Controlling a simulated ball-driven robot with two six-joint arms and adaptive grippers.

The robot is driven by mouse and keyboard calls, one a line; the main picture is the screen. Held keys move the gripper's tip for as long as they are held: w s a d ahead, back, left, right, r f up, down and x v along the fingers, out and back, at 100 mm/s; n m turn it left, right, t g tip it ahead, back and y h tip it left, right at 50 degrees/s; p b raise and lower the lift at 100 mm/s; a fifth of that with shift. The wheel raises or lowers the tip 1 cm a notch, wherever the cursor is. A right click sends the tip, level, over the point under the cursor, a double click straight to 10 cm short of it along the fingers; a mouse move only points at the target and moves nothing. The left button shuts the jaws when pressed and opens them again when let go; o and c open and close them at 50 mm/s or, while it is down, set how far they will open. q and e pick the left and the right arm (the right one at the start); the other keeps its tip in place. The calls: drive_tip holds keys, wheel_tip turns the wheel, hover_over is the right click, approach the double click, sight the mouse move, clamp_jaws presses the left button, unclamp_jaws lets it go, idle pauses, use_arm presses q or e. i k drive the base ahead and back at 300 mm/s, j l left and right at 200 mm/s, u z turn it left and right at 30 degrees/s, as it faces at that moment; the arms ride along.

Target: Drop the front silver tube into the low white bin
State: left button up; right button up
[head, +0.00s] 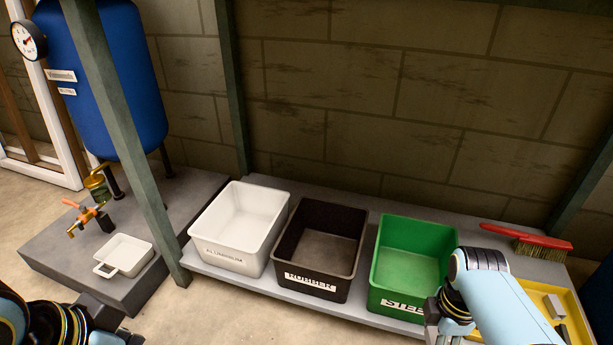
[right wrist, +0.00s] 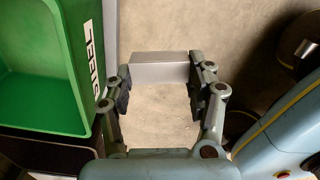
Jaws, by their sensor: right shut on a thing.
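A silver tube (right wrist: 160,72) shows in the right wrist view as a plain, light grey, straight-edged piece. My right gripper (right wrist: 163,84) is shut on it, with one finger on each side. The tube is held above the floor, just right of the green bin. In the head view my right arm covers the area at the green bin's right side, and the tube cannot be made out there. The white bin (head: 229,258), labelled ALUMINIUM, stands at the left end of the low grey platform and looks empty. My left arm shows at the lower left, but its fingers are out of view.
A black RUBBER bin (head: 308,282) and a green STEEL bin (head: 393,303) stand between the white bin and my right arm. A red brush (head: 525,236) and a yellow tray (head: 571,300) with grey pieces lie right. A green post (head: 127,135) and small white pan (head: 124,254) are left.

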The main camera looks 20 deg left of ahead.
sight(253, 239)
drive_tip(key=u, duration=1)
drive_tip(key=i+j+z, duration=0.1)
drive_tip(key=j, duration=0.3)
drive_tip(key=i+j+z, duration=0.1)
drive_tip(key=j, duration=0.3)
drive_tip(key=i+j+z, duration=0.1)
drive_tip(key=j, duration=0.3)
drive_tip(key=i, duration=0.1)
